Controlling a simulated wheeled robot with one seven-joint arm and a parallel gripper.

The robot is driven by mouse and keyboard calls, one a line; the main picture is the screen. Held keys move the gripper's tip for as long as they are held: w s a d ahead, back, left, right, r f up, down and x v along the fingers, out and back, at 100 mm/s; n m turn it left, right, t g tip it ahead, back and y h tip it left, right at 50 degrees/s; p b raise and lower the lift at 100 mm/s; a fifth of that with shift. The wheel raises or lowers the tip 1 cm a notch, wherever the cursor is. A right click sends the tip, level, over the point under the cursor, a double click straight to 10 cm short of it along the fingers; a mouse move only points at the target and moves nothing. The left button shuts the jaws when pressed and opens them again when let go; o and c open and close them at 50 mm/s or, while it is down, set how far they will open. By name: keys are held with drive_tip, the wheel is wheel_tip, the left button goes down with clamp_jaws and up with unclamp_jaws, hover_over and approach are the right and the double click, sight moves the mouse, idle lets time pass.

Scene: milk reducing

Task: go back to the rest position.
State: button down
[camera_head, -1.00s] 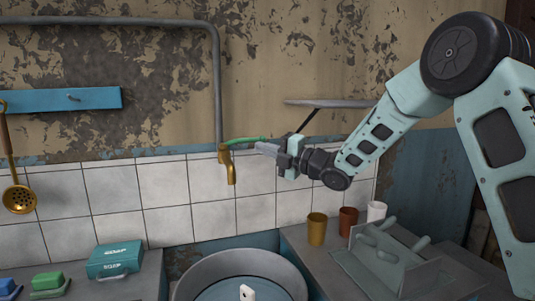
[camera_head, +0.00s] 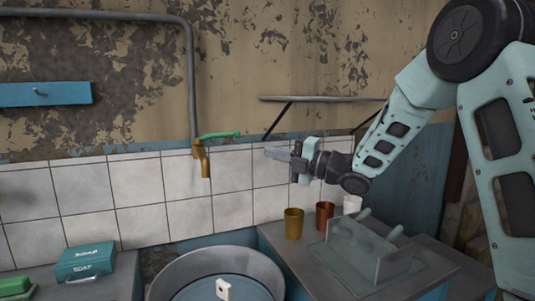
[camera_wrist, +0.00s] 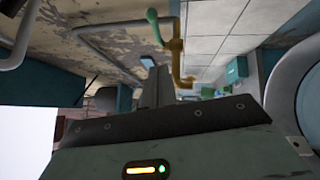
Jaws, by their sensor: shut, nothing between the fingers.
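My gripper (camera_head: 277,155) is in the middle of the head view, in the air in front of the tiled wall. Its fingers are together, point left and hold nothing. A brass tap (camera_head: 201,158) with a green handle (camera_head: 220,135) is on the wall to the left of the fingertips, with a visible gap between them. In the wrist view the closed fingers (camera_wrist: 152,85) stand up in the middle, and the tap (camera_wrist: 177,60) shows just right of them.
A round metal basin (camera_head: 215,262) is below the tap. Brass (camera_head: 293,224), copper (camera_head: 325,214) and white (camera_head: 352,204) cups stand on the right counter behind a rack (camera_head: 365,248). A shelf (camera_head: 320,98) is above my gripper.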

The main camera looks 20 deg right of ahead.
idle(0.4)
drive_tip(key=s+a+f+m+g+h+p, duration=0.2)
drive_tip(key=s+a+f+m+g+h, duration=0.1)
drive_tip(key=s+a+f+m+h, duration=0.25)
drive_tip(key=s+a+f+m+g+h+p, duration=0.2)
drive_tip(key=s+a+m+h, duration=0.15)
drive_tip(key=a+m, duration=0.4)
drive_tip(key=s+a+f+m+g+h+p, duration=0.1)
drive_tip(key=s+f+m+g, duration=0.1)
drive_tip(key=s, duration=1.3)
drive_tip(key=s+a+f+m+g+h+p, duration=0.1)
drive_tip(key=s+m+g, duration=0.4)
drive_tip(key=s, duration=0.9)
drive_tip(key=f+g+h+p, duration=0.1)
drive_tip(key=g, duration=0.1)
drive_tip(key=shift+s+f+g+h, duration=0.25)
drive_tip(key=shift+s+g+h, duration=0.05)
drive_tip(key=shift+s, duration=0.05)
